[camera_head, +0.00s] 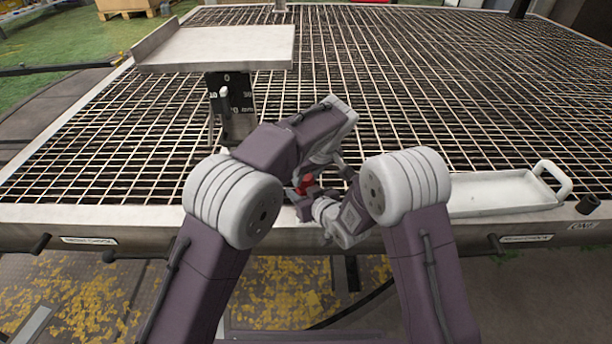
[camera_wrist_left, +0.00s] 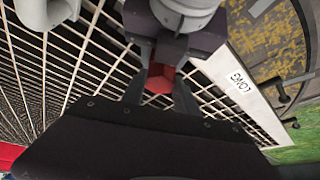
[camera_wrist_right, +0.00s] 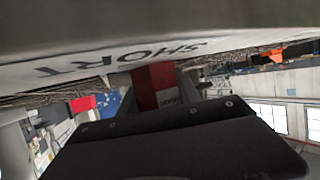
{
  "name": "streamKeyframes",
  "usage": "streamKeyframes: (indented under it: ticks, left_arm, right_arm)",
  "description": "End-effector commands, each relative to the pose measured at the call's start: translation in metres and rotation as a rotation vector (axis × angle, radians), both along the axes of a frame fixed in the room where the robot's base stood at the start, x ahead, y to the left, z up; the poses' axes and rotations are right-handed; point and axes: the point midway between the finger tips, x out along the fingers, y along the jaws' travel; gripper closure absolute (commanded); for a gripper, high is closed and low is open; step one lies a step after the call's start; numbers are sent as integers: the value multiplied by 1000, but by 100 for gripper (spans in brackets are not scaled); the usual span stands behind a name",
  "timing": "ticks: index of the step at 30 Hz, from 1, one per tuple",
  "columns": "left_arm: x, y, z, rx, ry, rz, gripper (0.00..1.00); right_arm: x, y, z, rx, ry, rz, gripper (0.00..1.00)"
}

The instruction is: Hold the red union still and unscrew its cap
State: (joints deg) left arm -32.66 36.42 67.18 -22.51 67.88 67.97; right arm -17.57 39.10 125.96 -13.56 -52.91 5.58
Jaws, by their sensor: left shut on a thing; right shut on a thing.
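The red union (camera_head: 306,182) is a small red piece near the front edge of the grating, mostly hidden by my wrists. My left gripper (camera_wrist_left: 160,94) is shut on it; red shows between its fingertips in the left wrist view (camera_wrist_left: 160,79). My right gripper (camera_wrist_right: 158,92) is also shut on a red part of the union (camera_wrist_right: 149,84). In the left wrist view the dark fingers of my right gripper (camera_wrist_left: 163,54) come in from the opposite side. The two grippers are close together. I cannot make out the cap apart from the body.
A grating table (camera_head: 440,90) fills the view. A raised tray (camera_head: 220,42) stands at the back left, with a marked dial plate (camera_head: 229,102) below it. The back right is clear.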

Motion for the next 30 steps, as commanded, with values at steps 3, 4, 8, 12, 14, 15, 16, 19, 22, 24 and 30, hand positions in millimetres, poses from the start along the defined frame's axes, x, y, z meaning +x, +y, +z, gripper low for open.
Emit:
streamKeyframes:
  ticks: [3,4,8,12,14,15,16,19,22,24,30]
  left_arm:
    - [0,-1,-1,1,2,31,100]
    - [1,-1,-1,4,1,66,100]
    - [0,0,0,6,1,106,100]
    - [0,0,0,6,1,104,100]
    - [0,0,0,6,1,104,100]
    - [0,0,0,6,1,104,100]
    - [0,0,0,6,1,104,100]
    - [1,-1,3,6,0,104,100]
    - [1,-1,6,5,-1,104,100]
    - [1,-1,8,5,-1,104,100]
    - [1,-1,14,5,0,103,100]
  right_arm:
    - [0,0,1,1,-2,1,100]
    - [0,0,1,1,-2,1,100]
    - [0,0,1,1,-2,0,100]
    - [0,0,0,0,-1,0,100]
    - [0,0,0,0,-1,0,100]
    - [0,0,0,0,-1,0,100]
    - [0,0,0,0,-1,0,100]
    - [0,0,0,0,-1,0,100]
    - [0,0,0,0,-1,0,100]
    - [0,0,0,0,-1,0,100]
    - [0,0,0,0,-1,0,100]
